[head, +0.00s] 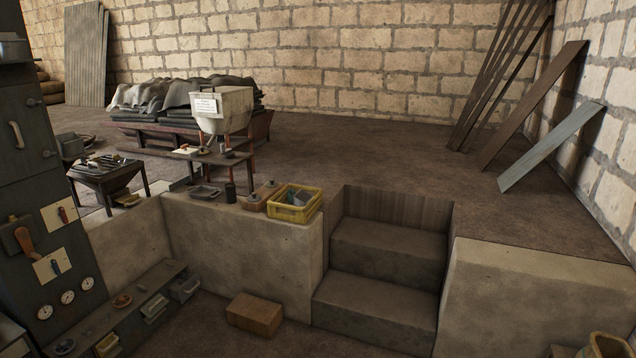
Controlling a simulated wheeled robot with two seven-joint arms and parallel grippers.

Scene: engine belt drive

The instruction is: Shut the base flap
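No part that I can surely call the base flap shows in the head view. A tall dark cabinet (30,185) stands at the left edge, cut off by the frame. It has a pale upright handle (16,135), a lever with an orange-brown grip (25,240) and several round gauges (68,297) low down. Its bottom is only partly in view. Neither of my grippers is in view.
A low dark shelf (125,322) with bins and dishes runs beside the cabinet. A wooden box (255,314) lies on the floor. A yellow crate (293,203) stands on the concrete ledge (240,245). Steps (375,300) rise to the upper floor, where leaning planks (530,105) stand.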

